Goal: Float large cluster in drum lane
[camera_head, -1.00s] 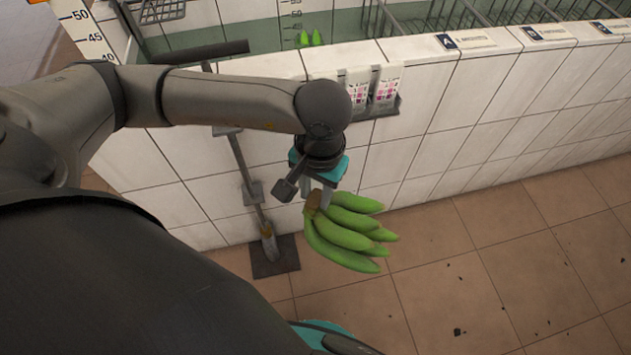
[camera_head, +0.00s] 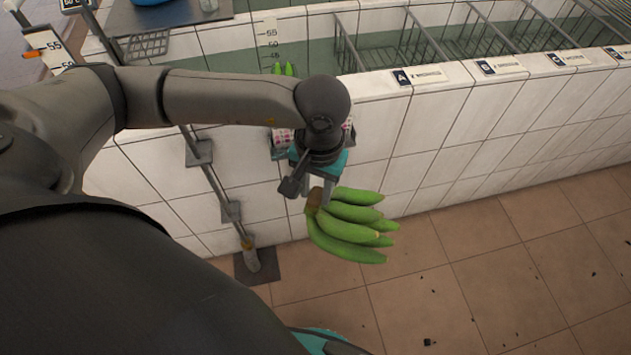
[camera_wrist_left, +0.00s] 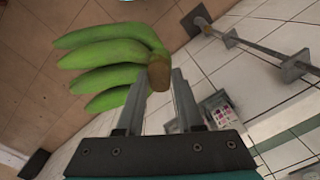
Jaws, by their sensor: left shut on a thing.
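A large cluster of green bananas (camera_head: 348,226) hangs from my left gripper (camera_head: 321,203), outside the tiled tank wall and above the floor. The gripper is shut on the cluster's brown crown. In the left wrist view the cluster (camera_wrist_left: 108,68) lies beyond the fingers (camera_wrist_left: 160,88), with the cut crown between their tips. The water tank (camera_head: 395,50) behind the wall has metal lane dividers. Lane labels stand on the wall top, with label A (camera_head: 420,75) nearest the arm. Which lane is the drum lane I cannot tell. My right gripper does not show.
The white tiled wall (camera_head: 425,125) stands between the cluster and the water. A metal post (camera_head: 222,190) stands left of the gripper. The tiled floor (camera_head: 470,290) on the right is mostly clear.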

